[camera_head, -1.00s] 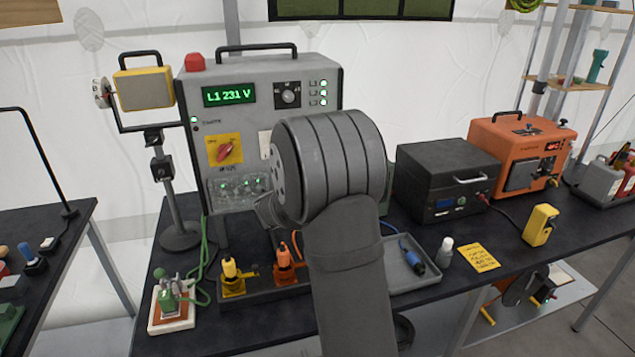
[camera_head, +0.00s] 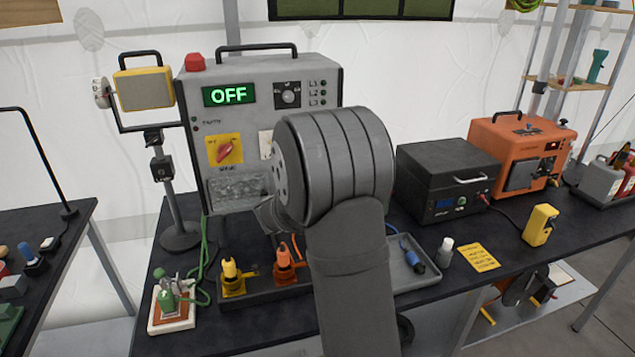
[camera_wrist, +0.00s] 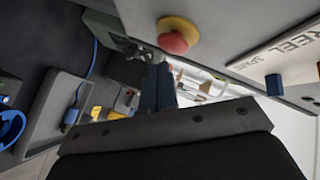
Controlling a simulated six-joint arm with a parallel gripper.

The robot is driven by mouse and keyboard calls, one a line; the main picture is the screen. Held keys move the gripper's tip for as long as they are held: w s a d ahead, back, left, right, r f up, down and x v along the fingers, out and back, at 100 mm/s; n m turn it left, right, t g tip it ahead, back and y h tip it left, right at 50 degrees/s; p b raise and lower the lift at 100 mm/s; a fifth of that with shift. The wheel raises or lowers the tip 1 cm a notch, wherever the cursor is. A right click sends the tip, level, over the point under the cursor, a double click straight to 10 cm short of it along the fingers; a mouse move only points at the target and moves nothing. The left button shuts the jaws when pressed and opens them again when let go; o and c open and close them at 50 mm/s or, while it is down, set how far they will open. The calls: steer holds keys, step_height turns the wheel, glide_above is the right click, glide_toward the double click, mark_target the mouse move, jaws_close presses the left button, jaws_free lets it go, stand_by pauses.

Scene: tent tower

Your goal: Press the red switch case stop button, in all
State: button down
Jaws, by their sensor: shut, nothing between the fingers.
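The grey switch case (camera_head: 215,77) stands on the dark bench, and its green display (camera_head: 229,95) reads OFF. In the wrist view the red stop button (camera_wrist: 174,43) is a mushroom head on a yellow base on the grey panel. In the head view my wrist hides this button. My gripper (camera_wrist: 161,70) is shut and empty, its dark fingertips right beside the button's edge. I cannot tell whether they touch it. In the head view the fingers are hidden behind my wrist.
A red dome (camera_head: 195,62) tops the case, and a yellow plate with a red rotary switch (camera_head: 225,149) is on its front. A yellow lamp (camera_head: 144,88) stands left. Connectors (camera_head: 232,279), a tray (camera_head: 425,268) and a black box (camera_head: 446,180) occupy the bench.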

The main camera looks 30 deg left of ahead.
steer(key=shift+s+d, duration=1.75)
steer(key=s+d, duration=0.2)
steer(key=shift+s+d, duration=0.35)
